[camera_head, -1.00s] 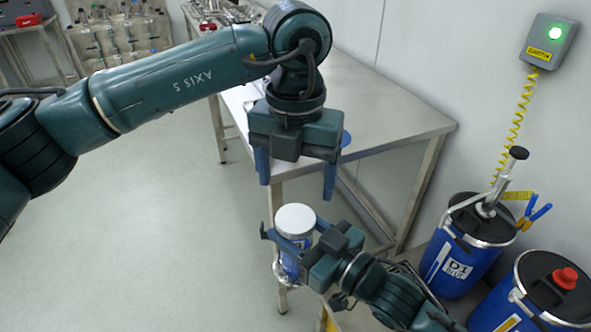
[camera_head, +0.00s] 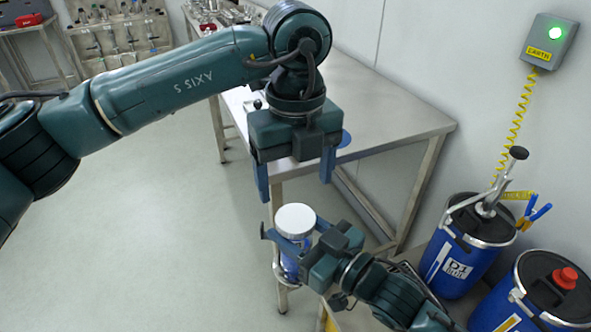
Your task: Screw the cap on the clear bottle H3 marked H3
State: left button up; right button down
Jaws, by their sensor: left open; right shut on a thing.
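The bottle (camera_head: 291,266) is upright, with a blue-looking body and a white cap (camera_head: 295,219) sitting on its top. Its label cannot be read from here. My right gripper (camera_head: 289,246) comes in from the lower right and is shut on the bottle's body, just below the cap. My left gripper (camera_head: 296,190) points straight down above the cap. Its two blue fingers are spread wide and empty, with tips a little above the cap and apart from it. Whether the cap is tight on the thread cannot be told.
A steel table (camera_head: 385,112) stands behind the grippers. Blue drum D1 (camera_head: 460,258) with a pump and another blue drum (camera_head: 520,306) with a red plug stand at the lower right. An earthing box (camera_head: 549,41) hangs on the wall. Open floor (camera_head: 160,250) lies left.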

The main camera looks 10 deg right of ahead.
aim_at(295, 218)
pick_arm(q)
notch_tip(295, 218, down, 8)
jog(key=shift+r, duration=0.25)
